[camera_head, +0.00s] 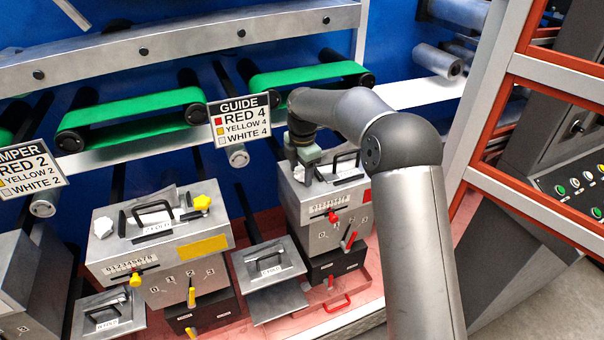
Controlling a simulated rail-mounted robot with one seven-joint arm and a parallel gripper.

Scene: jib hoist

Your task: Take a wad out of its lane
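My gripper (311,172) points down over the top of the right-hand metal box (305,207), at its back left part beside a black handle (346,160). The fingertips are small and partly hidden, so I cannot tell whether they are open or hold anything. A small pale lump (298,174), possibly a wad, shows right at the fingers. I cannot make out the lanes clearly.
A guide sign (241,117) reads red 4, yellow 4, white 4. A damper sign (30,169) stands at the left. Green belts (135,119) run behind. Levers and handles stick out of the boxes. A red-orange frame (560,75) stands close on the right.

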